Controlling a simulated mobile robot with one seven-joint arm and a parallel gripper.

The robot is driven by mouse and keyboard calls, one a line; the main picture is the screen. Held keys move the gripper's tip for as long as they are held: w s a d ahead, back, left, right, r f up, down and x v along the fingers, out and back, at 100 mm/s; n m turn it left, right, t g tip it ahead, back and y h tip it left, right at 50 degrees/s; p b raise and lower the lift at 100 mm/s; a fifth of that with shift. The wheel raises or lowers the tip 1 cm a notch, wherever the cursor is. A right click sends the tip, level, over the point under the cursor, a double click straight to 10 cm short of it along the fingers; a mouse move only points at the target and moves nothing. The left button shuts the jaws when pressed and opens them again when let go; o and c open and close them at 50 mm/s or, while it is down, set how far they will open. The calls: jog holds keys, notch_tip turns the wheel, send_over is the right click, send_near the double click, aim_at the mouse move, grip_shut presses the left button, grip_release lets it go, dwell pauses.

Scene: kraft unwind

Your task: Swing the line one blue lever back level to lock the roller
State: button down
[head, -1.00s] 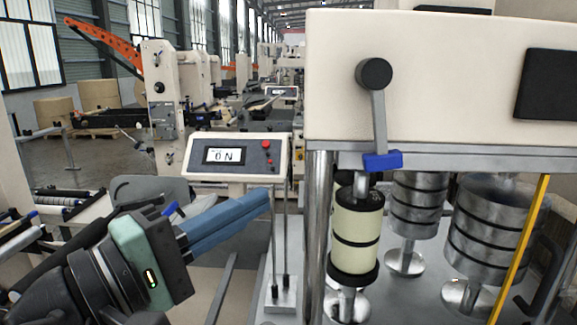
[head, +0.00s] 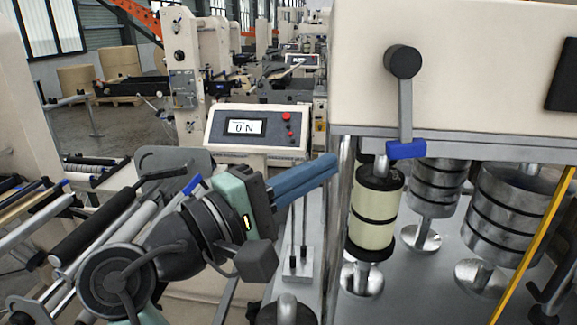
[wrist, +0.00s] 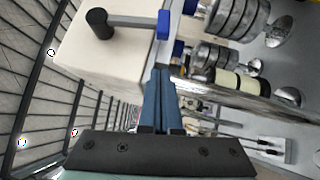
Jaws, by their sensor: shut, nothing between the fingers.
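The lever hangs down from a black round pivot (head: 403,62) on the cream machine housing. Its grey arm ends in a blue handle (head: 406,150) just below the housing's lower edge. In the wrist view the blue handle (wrist: 163,24) lies ahead of the fingertips, a little apart from them. My gripper (head: 335,163) has long blue fingers shut together with nothing between them. It points right toward the lever, left of the handle and slightly lower, with a gap between. The fingers also show in the wrist view (wrist: 160,75).
A cream roller with black bands (head: 374,215) stands under the housing. Grey metal rollers (head: 435,188) stand beside it. A display reading "0 N" (head: 245,127) stands behind my gripper. A yellow bar (head: 538,245) slants at the right. Open air lies between fingertips and handle.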

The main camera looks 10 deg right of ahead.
jog(key=d+p, duration=0.1)
jog(key=d, duration=0.1)
jog(key=d+p, duration=0.1)
jog(key=d, duration=0.1)
jog(key=d+r+p, duration=0.1)
jog(key=d, duration=0.1)
jog(key=shift+f, duration=0.1)
dwell(0.3)
